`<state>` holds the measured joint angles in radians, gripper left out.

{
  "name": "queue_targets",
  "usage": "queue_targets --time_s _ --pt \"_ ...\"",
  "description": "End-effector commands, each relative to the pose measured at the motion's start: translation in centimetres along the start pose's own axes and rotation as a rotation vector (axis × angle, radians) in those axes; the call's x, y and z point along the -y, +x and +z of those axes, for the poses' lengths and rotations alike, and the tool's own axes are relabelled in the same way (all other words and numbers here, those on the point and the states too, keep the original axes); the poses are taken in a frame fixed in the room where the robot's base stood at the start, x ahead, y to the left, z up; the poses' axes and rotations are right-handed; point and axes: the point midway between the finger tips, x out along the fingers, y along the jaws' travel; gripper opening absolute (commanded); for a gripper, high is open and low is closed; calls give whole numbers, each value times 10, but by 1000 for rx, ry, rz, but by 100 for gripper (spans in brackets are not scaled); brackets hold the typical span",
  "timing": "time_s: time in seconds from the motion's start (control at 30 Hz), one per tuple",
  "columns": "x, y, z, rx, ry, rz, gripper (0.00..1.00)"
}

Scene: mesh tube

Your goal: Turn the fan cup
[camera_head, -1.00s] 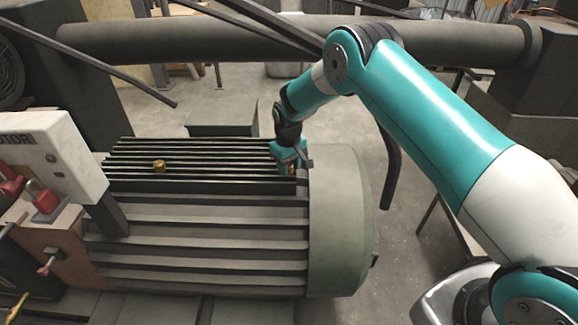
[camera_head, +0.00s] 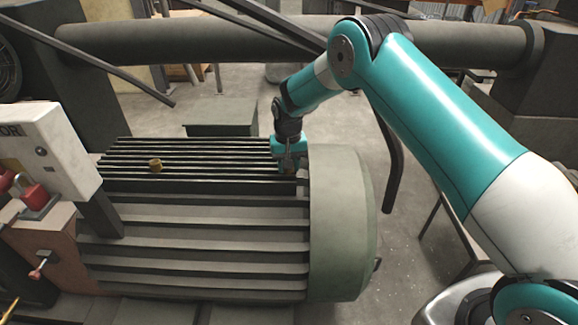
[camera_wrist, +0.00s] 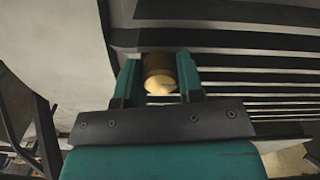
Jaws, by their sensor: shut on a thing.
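The fan cup is a small brass cup (camera_wrist: 159,73) between the two teal fingers in the wrist view. It stands on the ribbed motor near its rounded fan end (camera_head: 340,220). My gripper (camera_head: 287,168) points down at the right end of the motor's top and is shut on this cup. In the head view the fingers mostly hide the cup. I cannot tell from these views how far the cup is turned.
A white control box (camera_head: 45,150) with red parts is at the left. A dark pipe (camera_head: 230,40) crosses behind.

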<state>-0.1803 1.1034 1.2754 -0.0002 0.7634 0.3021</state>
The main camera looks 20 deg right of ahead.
Motion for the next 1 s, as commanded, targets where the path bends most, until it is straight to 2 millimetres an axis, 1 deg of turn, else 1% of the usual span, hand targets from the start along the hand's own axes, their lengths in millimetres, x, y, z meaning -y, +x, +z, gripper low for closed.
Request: queue_targets --time_s 0.4,0.43,0.47,0.5,0.53,0.83,0.93,1.0 --pt "0 0 0 -1 10 0 11" --pt "0 0 0 -1 10 0 40" --pt "0 0 0 -1 10 0 46" --pt "0 0 0 -1 10 0 56" --pt "0 0 0 -1 10 0 60" --pt "0 -2 0 -1 9 0 60" --pt "0 -10 -1 -4 9 -1 60" --pt "0 -21 -1 -5 9 -1 60"
